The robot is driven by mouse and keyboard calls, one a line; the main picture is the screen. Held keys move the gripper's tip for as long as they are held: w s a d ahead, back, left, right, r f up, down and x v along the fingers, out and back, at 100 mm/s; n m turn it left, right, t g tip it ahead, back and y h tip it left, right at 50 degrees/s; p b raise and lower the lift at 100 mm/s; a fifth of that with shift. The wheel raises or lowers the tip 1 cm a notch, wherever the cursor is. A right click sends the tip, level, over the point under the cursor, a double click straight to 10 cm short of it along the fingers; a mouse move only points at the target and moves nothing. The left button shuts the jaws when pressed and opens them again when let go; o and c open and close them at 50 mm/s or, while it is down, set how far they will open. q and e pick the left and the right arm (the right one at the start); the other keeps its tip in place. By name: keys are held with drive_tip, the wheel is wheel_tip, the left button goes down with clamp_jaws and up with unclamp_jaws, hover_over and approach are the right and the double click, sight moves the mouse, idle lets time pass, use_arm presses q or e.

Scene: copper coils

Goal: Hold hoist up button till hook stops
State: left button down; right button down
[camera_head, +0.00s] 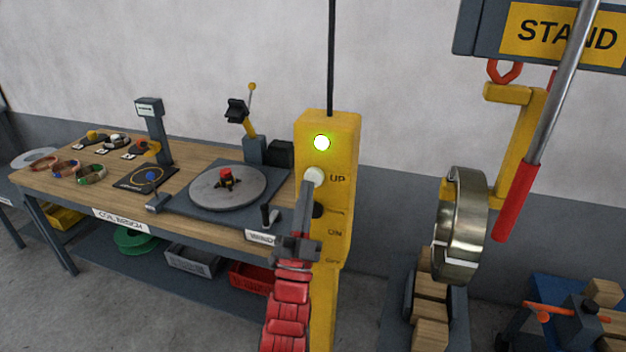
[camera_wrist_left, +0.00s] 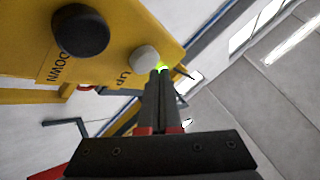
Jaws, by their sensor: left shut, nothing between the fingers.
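A yellow hoist control box (camera_head: 342,200) hangs upright in the middle of the head view, with a lit green lamp (camera_head: 321,142). Its white UP button (camera_head: 314,177) sits below the lamp; a black button (camera_head: 318,210) is lower. My left gripper (camera_head: 308,188) is shut and empty, its tips at the lower edge of the UP button. In the left wrist view the tips (camera_wrist_left: 160,76) appear right beside the UP button (camera_wrist_left: 144,59); I cannot tell whether they press it. A red hook (camera_head: 504,70) carries a yellow C-shaped hanger (camera_head: 520,135). My right gripper is not in view.
A steel coil (camera_head: 462,225) is at the hanger's lower arm, above wooden blocks (camera_head: 430,310). A grey rod with a red grip (camera_head: 515,200) slants across the right. The coil bench (camera_head: 110,205) with a round turntable (camera_head: 228,188) stands at left.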

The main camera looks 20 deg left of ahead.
use_arm(q)
drive_tip(key=shift+s, duration=0.2)
drive_tip(key=s, duration=0.5)
drive_tip(key=shift+a, duration=0.1)
idle(0.4)
idle(0.4)
